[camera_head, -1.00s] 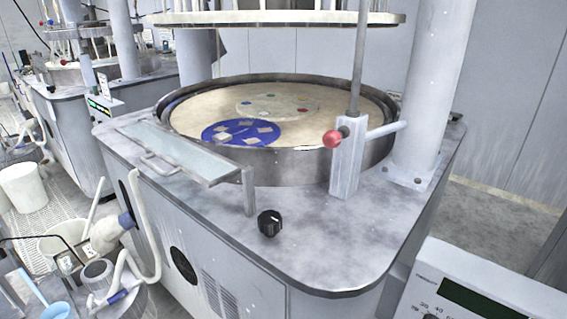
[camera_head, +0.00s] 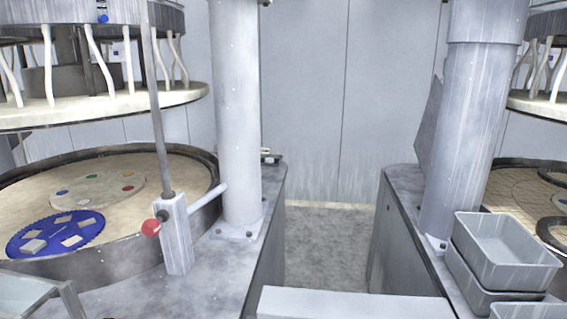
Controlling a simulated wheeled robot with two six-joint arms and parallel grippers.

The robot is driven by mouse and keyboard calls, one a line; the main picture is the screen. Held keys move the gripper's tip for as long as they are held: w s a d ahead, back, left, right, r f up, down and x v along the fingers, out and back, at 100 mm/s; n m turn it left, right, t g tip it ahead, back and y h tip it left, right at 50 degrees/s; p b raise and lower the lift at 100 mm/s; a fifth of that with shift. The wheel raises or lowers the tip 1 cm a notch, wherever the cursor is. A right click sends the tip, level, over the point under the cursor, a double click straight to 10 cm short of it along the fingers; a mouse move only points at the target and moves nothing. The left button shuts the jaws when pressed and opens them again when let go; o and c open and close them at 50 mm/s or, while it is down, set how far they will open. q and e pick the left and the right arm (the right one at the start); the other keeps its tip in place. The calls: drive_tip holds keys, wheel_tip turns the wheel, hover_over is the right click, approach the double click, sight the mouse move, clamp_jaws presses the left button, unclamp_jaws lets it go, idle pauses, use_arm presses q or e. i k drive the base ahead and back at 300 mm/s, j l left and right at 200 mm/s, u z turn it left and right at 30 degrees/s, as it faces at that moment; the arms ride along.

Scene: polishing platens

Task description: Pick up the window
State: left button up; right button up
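No piece stands out as the window for certain. A blue carrier disc (camera_head: 88,231) with several small pale, roughly square pieces lies on the platen (camera_head: 150,222) at the left. Beside it on the platen is a pale disc (camera_head: 97,190) with small coloured dots. A pale, glassy panel in a metal frame (camera_head: 22,293) is cut off at the lower left corner. Neither of my grippers shows in the head view.
A post with a red ball (camera_head: 151,228) and a thick grey column (camera_head: 237,130) stand beside the platen. Grey stacked bins (camera_head: 505,250) stand on the right machine. A gap with bare floor (camera_head: 330,240) lies between the machines. A pale box top (camera_head: 350,303) is at the bottom.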

sight(33, 247)
drive_tip(key=j+u, duration=0.2)
drive_tip(key=u, duration=0.2)
drive_tip(key=j+u, duration=0.25)
drive_tip(key=u, duration=0.2)
drive_tip(key=j+u, duration=0.25)
drive_tip(key=u, duration=0.15)
